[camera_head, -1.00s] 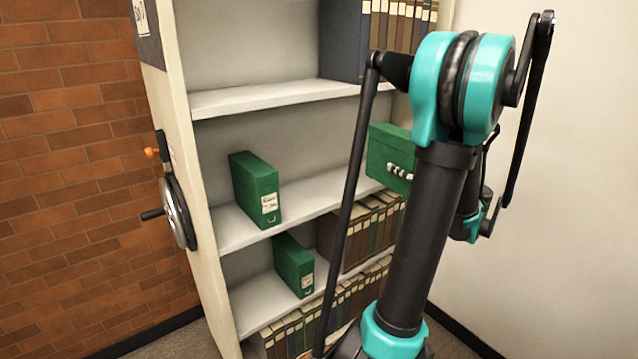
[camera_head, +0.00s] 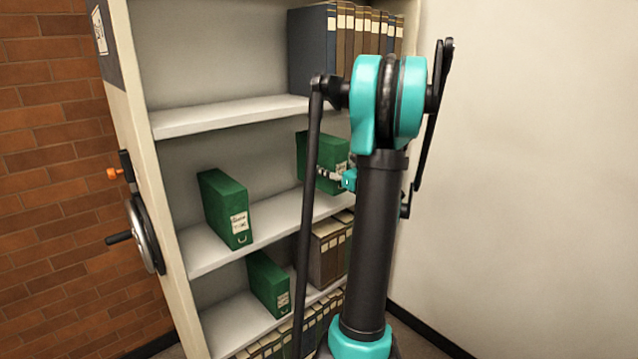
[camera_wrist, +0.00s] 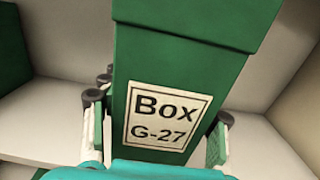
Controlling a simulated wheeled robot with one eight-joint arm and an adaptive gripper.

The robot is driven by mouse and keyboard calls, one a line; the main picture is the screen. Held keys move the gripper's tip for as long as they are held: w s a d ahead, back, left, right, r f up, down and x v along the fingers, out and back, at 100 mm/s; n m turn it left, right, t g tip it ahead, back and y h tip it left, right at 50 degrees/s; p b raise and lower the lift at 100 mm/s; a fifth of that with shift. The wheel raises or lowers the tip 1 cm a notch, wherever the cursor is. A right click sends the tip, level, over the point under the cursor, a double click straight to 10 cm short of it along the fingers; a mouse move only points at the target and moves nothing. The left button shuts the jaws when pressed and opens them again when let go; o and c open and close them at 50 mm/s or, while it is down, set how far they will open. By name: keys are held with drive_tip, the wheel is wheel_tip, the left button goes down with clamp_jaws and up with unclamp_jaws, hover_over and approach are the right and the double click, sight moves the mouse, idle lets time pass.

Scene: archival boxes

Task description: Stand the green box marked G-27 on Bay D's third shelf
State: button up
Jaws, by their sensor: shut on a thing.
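The green box marked G-27 (camera_head: 312,150) is in the middle compartment of the shelf unit (camera_head: 130,130), right of another green box, in the head view. In the wrist view the G-27 box (camera_wrist: 205,65) shows its label clearly and looks close to upright. My gripper (camera_head: 330,177) is shut on its label end, with a finger on each side in the wrist view (camera_wrist: 160,108). The middle shelf board (camera_head: 262,228) is below the box; I cannot tell whether they touch. The bay sign (camera_head: 100,30) is not legible, and the shelf's number cannot be told.
A green box (camera_head: 226,208) stands left on the same shelf. Another green box (camera_head: 268,283) stands one shelf lower, left of brown volumes (camera_head: 325,255). Dark and brown volumes (camera_head: 312,50) fill the upper right. A handwheel (camera_head: 143,235) juts from the left side panel.

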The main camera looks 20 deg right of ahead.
sight(319, 181)
drive_tip(key=x, duration=0.5)
wheel_tip(319, 181, down, 2)
drive_tip(key=shift+s+d+f, duration=0.1)
drive_tip(key=shift+s, duration=0.05)
drive_tip(key=shift+f, duration=2.35)
drive_tip(key=shift+f, duration=0.1)
drive_tip(key=o, duration=1.7)
drive_tip(key=shift+o, duration=0.2)
